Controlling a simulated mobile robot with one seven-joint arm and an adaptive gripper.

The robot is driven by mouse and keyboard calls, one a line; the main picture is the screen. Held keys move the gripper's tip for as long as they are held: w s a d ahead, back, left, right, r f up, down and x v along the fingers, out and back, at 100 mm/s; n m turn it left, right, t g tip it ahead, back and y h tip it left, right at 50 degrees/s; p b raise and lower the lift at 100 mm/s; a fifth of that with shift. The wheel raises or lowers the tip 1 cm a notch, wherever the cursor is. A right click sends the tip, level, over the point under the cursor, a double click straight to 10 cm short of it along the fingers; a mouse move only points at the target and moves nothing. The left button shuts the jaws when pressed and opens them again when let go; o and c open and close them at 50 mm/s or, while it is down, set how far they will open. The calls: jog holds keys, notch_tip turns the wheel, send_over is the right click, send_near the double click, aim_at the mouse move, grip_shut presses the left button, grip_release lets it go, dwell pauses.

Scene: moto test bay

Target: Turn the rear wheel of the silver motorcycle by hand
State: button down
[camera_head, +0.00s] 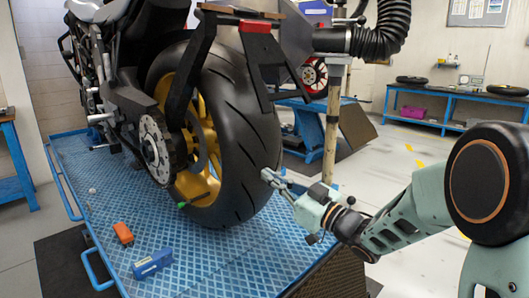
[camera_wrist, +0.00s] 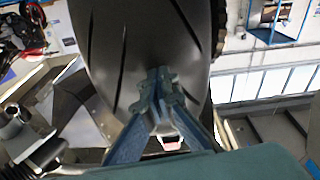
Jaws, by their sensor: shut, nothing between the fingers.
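The motorcycle (camera_head: 125,75) stands on a blue lift platform with its rear end towards me. Its rear wheel has a wide black tyre (camera_head: 245,130) and a gold rim (camera_head: 207,180). My gripper (camera_head: 268,177) is at the lower right side of the tyre's tread, fingers pointing at it. In the wrist view my gripper (camera_wrist: 162,78) is shut with nothing between its fingers, and the tyre (camera_wrist: 150,35) fills the space beyond the fingertips. The tips are at or very close to the tread; I cannot tell whether they touch.
The blue lift platform (camera_head: 225,262) carries an orange item (camera_head: 123,233) and a blue box (camera_head: 152,263). A black hose (camera_head: 385,30) hangs at the top. The floor on the right is mostly clear before a blue workbench (camera_head: 440,98).

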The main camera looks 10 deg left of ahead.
aim_at(263, 154)
jog(key=shift+s+r+p, duration=0.1)
jog(key=shift+r+p, duration=0.8)
jog(key=shift+r, duration=0.65)
jog(key=shift+a+r+p, duration=0.1)
jog(key=shift+r+p, duration=0.8)
jog(key=shift+r, duration=0.3)
jog(key=shift+f, duration=0.2)
jog(key=shift+s+d, duration=0.1)
jog(key=shift+d, duration=0.25)
jog(key=shift+b+v, duration=0.5)
jog(key=shift+v, duration=2.25)
